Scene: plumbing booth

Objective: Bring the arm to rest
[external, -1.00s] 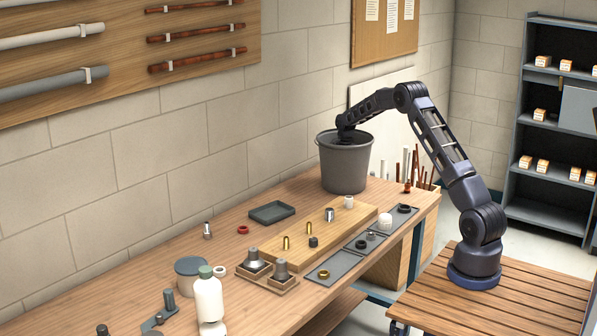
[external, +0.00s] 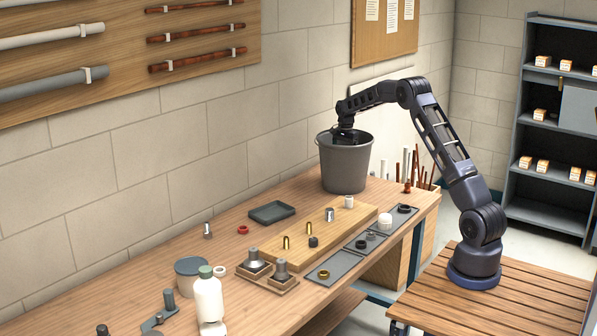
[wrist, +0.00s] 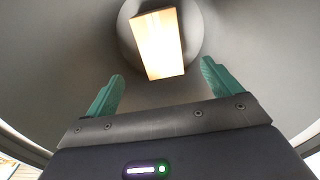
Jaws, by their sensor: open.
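My gripper (external: 345,135) is at the mouth of the dark grey bucket (external: 344,170), pointing down, its tips partly hidden by the rim. In the wrist view my gripper (wrist: 162,88) shows two green fingers spread apart with nothing between them. The bucket's grey inner wall (wrist: 60,60) surrounds the view. My arm arches from its base on the slatted wooden platform over to the bucket.
The workbench (external: 185,250) holds a wooden board (external: 315,240) with small fittings, grey mats (external: 335,267), a dark tray (external: 271,212) and a white bottle (external: 208,298). Pipes (external: 415,168) stand right of the bucket. The wall is close behind. Air above the bench is free.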

